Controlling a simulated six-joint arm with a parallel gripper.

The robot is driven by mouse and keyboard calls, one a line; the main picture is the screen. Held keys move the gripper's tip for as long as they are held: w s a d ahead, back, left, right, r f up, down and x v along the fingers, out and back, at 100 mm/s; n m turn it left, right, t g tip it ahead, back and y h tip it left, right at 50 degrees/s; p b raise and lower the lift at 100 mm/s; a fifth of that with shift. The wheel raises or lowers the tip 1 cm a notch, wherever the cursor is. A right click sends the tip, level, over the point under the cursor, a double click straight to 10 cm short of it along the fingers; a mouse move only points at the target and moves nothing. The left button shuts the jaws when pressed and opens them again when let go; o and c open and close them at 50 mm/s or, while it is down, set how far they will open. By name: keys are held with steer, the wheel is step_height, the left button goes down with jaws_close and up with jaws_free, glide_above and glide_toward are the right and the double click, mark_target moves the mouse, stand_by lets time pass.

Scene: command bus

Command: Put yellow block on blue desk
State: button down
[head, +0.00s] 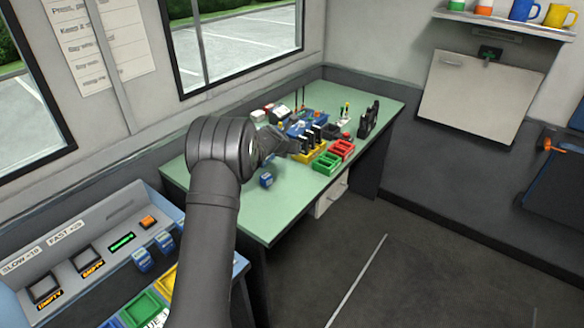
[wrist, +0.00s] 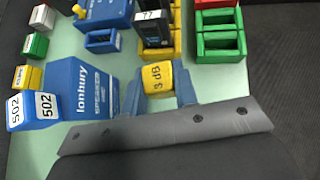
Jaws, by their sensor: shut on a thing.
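A yellow block (wrist: 157,78) marked "3 dB" sits between the fingers of my gripper (wrist: 158,88), which is shut on it in the wrist view. In the head view my gripper (head: 276,142) is over the middle of a pale green desk (head: 230,207); the block cannot be made out there. A console (head: 95,250) with some blue edging stands at the front left. How high the block is above the desk is hard to tell.
A blue labelled box (wrist: 88,88) and a blue "502" block (wrist: 30,113) lie left of my gripper. Green trays (wrist: 220,42) and yellow trays with black items stand beyond it. Mugs (head: 524,10) stand on a shelf.

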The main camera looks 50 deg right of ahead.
mark_target(292, 174)
step_height(292, 174, down, 9)
steer(key=shift+f, duration=0.1)
stand_by(0.3)
steer(key=shift+f, duration=0.15)
steer(key=c, duration=1.1)
jaws_free()
steer(key=v, duration=1.7)
steer(key=shift+w, duration=0.2)
steer(key=shift+o, duration=0.3)
steer(key=shift+a, duration=0.2)
